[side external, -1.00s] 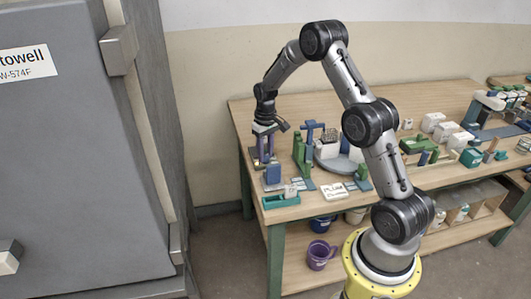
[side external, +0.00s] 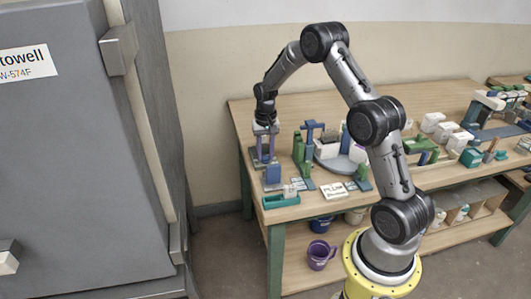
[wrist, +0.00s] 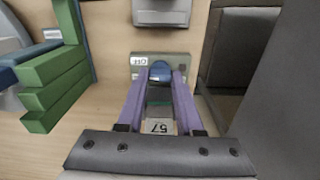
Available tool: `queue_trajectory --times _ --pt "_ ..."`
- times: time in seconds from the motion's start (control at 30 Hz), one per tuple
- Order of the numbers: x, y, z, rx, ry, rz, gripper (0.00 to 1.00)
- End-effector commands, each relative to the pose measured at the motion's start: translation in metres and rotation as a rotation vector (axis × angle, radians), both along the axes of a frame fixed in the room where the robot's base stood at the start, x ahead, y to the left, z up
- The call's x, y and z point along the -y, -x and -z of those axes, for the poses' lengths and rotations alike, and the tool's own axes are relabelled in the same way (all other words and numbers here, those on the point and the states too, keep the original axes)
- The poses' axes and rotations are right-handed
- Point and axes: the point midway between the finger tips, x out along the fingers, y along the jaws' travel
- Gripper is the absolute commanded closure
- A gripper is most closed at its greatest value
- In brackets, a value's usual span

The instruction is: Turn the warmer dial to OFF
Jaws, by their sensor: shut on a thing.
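The warmer dial is a small blue knob (wrist: 161,73) on a grey-green plate (wrist: 184,62) in the wrist view. A white label (wrist: 138,60) with dark lettering sits at the plate's left end; I cannot read it surely. My gripper (wrist: 162,82) has its two purple fingers pointing down, one on each side of the knob, shut on it. In the side view my gripper (side external: 265,155) is low at the left end of the wooden bench. The dial is hidden there, and its pointer direction cannot be told.
A blue block (side external: 273,174) and a teal tray (side external: 281,200) stand in front of my gripper. Green stands (side external: 302,152) are close on its right. A large grey cabinet (side external: 80,150) fills the left, off the bench.

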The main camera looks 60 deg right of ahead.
Motion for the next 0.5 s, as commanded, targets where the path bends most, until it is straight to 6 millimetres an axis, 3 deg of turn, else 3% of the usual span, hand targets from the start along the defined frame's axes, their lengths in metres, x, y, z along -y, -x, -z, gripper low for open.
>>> queue_trajectory --times 0.5 --pt "0.0001 0.0003 -0.0008 0.000 0.000 0.329 1.00"
